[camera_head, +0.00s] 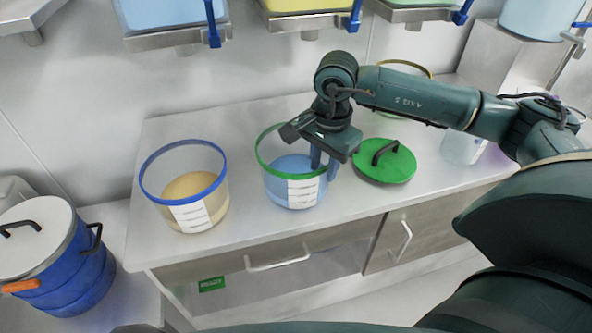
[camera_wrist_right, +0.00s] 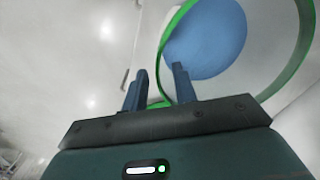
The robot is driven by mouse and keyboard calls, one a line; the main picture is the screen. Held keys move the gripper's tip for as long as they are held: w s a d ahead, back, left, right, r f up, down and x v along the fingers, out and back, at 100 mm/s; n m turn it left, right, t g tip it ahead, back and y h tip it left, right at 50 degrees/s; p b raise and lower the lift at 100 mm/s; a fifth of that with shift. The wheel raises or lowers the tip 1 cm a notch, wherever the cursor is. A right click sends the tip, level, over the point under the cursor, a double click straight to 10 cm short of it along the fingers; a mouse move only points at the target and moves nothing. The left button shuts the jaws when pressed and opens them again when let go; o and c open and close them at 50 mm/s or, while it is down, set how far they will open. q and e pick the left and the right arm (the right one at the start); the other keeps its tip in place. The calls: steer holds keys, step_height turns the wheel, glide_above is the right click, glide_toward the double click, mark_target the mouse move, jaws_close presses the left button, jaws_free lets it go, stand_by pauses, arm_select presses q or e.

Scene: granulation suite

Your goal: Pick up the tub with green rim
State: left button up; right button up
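The tub with green rim (camera_head: 272,178) stands upright on the counter in the head view. It is clear, holds blue contents and has a white label with lines. My right gripper (camera_head: 324,172) is at the tub's right side, fingers pointing down. In the right wrist view, the green rim (camera_wrist_right: 304,45) curves down to the gap between the two fingers (camera_wrist_right: 160,78). The fingers are apart, and the gripper appears open around the rim, with no clear contact. The gripper hides part of the rim in the head view. My left gripper is not in view.
A blue-rimmed tub (camera_head: 152,188) with tan contents stands to the left. A green lid (camera_head: 398,168) with a dark handle lies to the right. A yellow-rimmed container (camera_head: 425,71) is behind my arm. The counter (camera_head: 250,228) is bare in front.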

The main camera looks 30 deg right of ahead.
mark_target(320, 181)
steer(key=shift+w+a+f+p, duration=0.15)
steer(key=shift+f+p, duration=0.1)
steer(key=shift+f, duration=1.1)
steer(key=shift+w+d+f+p, duration=0.1)
steer(key=shift+f+p, duration=0.1)
steer(key=shift+f, duration=1.15)
steer(key=shift+c, duration=0.5)
jaws_close()
steer(key=shift+w+r, duration=0.1)
